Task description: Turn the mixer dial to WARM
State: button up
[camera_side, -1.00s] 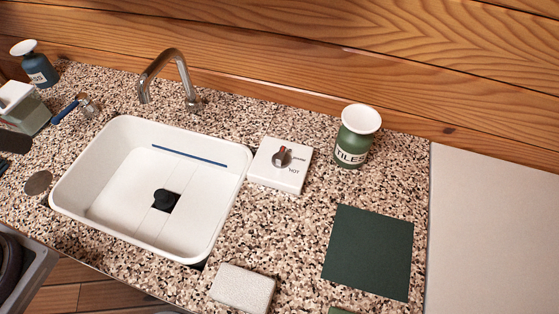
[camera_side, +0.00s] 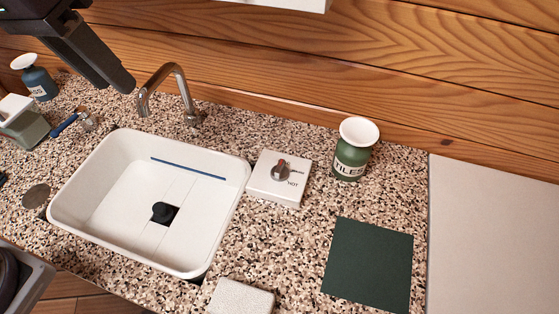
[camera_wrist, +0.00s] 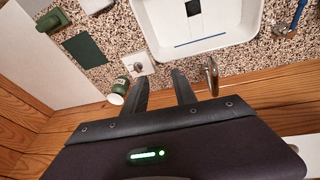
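The mixer dial (camera_side: 279,172) is a grey knob with a red mark on a square white plate (camera_side: 265,189), right of the sink. The red mark is on the knob's upper side. Small lettering lies right of the knob: HOT at lower right, and a blurred word above it. The dial also shows in the wrist view (camera_wrist: 138,67), beyond my fingers. My gripper (camera_wrist: 160,86) is open and empty, its two dark fingers apart. In the side view my gripper (camera_side: 112,72) hangs at upper left, near the tap and well away from the dial.
The curved tap (camera_side: 182,92) stands behind the white sink (camera_side: 80,238). A green TILES jar (camera_side: 350,158) stands right of the dial. A dark green mat (camera_side: 368,265) and a pale block (camera_side: 240,299) lie in front. A blue jar (camera_side: 38,82) stands at far left.

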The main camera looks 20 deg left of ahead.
jog(key=w+d+f+g, duration=0.1)
jog(key=w+d+f, duration=0.2)
jog(key=w+d, duration=0.25)
jog(key=n+g+y, duration=0.1)
jog(key=g+y, duration=0.1)
send_over(280, 166)
notch_tip(280, 166, down, 18)
jog(key=shift+f, duration=0.1)
notch_tip(280, 166, down, 6)
jog(key=shift+r, duration=0.15)
jog(key=shift+f, duration=0.45)
grip_shut()
